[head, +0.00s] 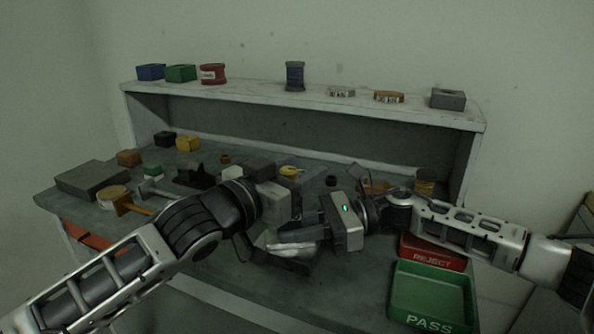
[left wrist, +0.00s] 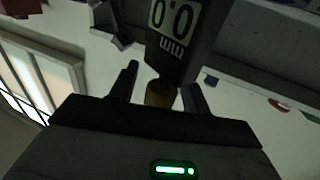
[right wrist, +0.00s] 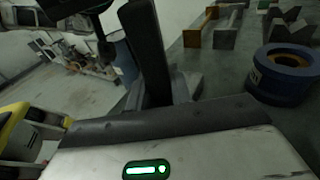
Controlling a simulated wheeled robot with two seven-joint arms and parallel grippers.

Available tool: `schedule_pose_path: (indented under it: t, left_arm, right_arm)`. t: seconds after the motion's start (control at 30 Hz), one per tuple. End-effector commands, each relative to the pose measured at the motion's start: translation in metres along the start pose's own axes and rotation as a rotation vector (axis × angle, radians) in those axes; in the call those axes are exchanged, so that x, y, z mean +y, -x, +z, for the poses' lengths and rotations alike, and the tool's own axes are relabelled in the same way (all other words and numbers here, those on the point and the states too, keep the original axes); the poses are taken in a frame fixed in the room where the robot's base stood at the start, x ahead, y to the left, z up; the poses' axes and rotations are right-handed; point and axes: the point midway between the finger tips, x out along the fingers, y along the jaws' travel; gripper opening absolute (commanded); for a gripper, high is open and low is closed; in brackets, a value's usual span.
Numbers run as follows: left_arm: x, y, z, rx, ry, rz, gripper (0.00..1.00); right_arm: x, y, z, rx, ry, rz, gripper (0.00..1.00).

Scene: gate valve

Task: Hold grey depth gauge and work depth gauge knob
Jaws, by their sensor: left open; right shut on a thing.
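The grey depth gauge (left wrist: 185,48) shows in the left wrist view, with a white display reading 0.0 mm. Its brass-coloured knob (left wrist: 160,94) sits between the two fingers of my left gripper (left wrist: 161,88), which is open with gaps beside the knob. In the head view, my left gripper (head: 292,192) is close to my right gripper (head: 306,222), above the bench. My right gripper is shut on the gauge; its fingers show dark in the right wrist view (right wrist: 148,50), where the grip itself is mostly hidden. The gauge is hard to make out in the head view.
A green PASS tray (head: 432,318) and a red REJECT tray (head: 432,254) stand at the front right. The bench (head: 352,292) holds blocks and tools at the left. A raised shelf (head: 240,97) runs behind. A blue ring (right wrist: 284,76) lies near my right gripper.

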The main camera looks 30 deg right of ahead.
Motion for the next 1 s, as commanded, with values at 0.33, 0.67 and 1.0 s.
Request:
schedule_pose_path:
  t: [0.33, 0.67, 1.0]
  left_arm:
    - [0.0, 0.0003, 0.0002, 0.0, 0.0, 0.0, 0.03]
    - [0.006, -0.0018, 0.0008, 0.006, 0.005, -0.065, 0.03]
    - [-0.0016, -0.0004, 0.0, 0.004, 0.007, -0.325, 0.03]
  right_arm:
    - [0.0, 0.0, -0.0003, 0.0, 0.0, 0.0, 0.09]
    - [0.0, -0.0001, -0.0004, 0.0, -0.001, 0.0, 0.09]
    - [0.0001, -0.0004, -0.0005, 0.0, -0.002, 0.0, 0.09]
